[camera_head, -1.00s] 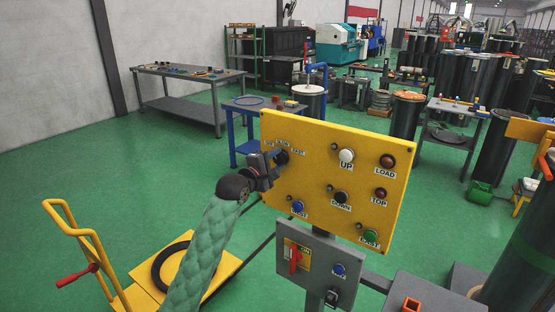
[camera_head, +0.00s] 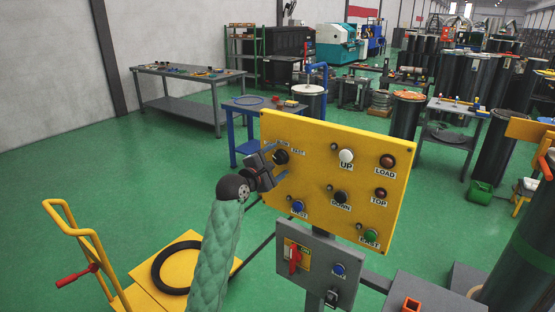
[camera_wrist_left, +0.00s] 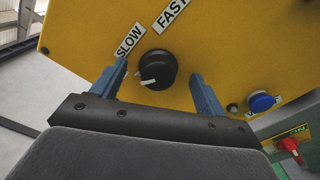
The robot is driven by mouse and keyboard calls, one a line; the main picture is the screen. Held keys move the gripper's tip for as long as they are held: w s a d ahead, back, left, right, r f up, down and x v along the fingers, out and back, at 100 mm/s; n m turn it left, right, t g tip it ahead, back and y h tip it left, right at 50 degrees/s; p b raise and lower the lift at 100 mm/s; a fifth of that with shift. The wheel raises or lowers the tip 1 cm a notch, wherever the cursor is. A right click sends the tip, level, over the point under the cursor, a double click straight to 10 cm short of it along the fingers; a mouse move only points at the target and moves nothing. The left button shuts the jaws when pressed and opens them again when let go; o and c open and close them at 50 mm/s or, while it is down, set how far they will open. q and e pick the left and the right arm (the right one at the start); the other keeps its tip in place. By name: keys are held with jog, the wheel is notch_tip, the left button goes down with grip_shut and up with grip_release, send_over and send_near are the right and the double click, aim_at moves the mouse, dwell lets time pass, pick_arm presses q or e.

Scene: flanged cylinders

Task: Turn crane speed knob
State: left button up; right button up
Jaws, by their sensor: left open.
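The yellow control panel (camera_head: 315,170) stands upright on a post in front of me. The crane speed knob (camera_head: 282,157) is black and sits at its upper left. In the left wrist view the knob (camera_wrist_left: 154,70) has a white pointer aimed left, toward the lower end of the SLOW label (camera_wrist_left: 129,41); the FAST label (camera_wrist_left: 171,14) is above it. My left gripper (camera_head: 272,160) is open in front of the panel. In the left wrist view its blue fingers (camera_wrist_left: 156,90) lie on either side of the knob, apart from it. My right gripper is not in view.
Panel buttons include white UP (camera_head: 346,156), black DOWN (camera_head: 341,197) and blue WEST (camera_head: 298,206). A grey box with a red switch (camera_head: 295,257) hangs below. A yellow cart (camera_head: 128,298) stands at lower left. Green floor is clear at left.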

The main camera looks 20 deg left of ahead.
pick_arm(q)
jog(key=shift+p+v, duration=0.5)
jog(key=shift+v, duration=0.4)
jog(key=p+v, duration=0.2)
jog(key=v, duration=0.2)
